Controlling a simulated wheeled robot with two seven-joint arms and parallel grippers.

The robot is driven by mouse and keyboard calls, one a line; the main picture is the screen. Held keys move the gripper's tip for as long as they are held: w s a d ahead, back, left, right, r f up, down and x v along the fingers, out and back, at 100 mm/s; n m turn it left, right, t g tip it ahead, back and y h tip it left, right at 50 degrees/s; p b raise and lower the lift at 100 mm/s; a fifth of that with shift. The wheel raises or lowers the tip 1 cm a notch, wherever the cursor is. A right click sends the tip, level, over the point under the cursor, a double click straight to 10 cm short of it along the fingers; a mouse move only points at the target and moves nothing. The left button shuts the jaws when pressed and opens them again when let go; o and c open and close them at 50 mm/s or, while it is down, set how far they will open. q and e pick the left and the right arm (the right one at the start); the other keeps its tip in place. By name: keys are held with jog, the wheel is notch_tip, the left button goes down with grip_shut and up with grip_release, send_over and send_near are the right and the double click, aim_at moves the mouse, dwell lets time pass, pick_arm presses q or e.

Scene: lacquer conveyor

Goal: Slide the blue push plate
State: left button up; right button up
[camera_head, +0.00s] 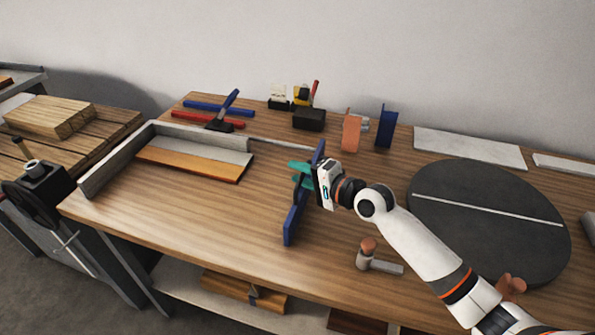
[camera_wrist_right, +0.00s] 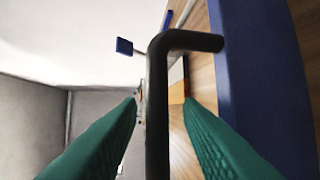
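The blue push plate (camera_head: 292,222) stands upright on edge on the wooden bench (camera_head: 225,213), right of the board with the white and orange strips (camera_head: 195,165). In the right wrist view the blue plate (camera_wrist_right: 262,75) fills the right side. Its black bent handle (camera_wrist_right: 157,100) runs between my green finger pads. My right gripper (camera_head: 301,170) is at the plate's upper part, its green fingers showing left of the plate. In the wrist view its fingers (camera_wrist_right: 160,103) are apart, with visible gaps on both sides of the handle. My left gripper is not in view.
A grey fence (camera_head: 118,160) bounds the left of the bench. A dark round turntable (camera_head: 485,220) is at right, a small knobbed clamp (camera_head: 372,258) in front. Blue and red bars (camera_head: 208,120) and small tools (camera_head: 308,118) stand at the back.

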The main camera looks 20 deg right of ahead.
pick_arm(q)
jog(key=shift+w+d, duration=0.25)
pick_arm(e)
jog(key=shift+w+a+f, duration=0.1)
jog(key=shift+w+a, duration=0.2)
jog(key=shift+w, duration=0.15)
grip_shut()
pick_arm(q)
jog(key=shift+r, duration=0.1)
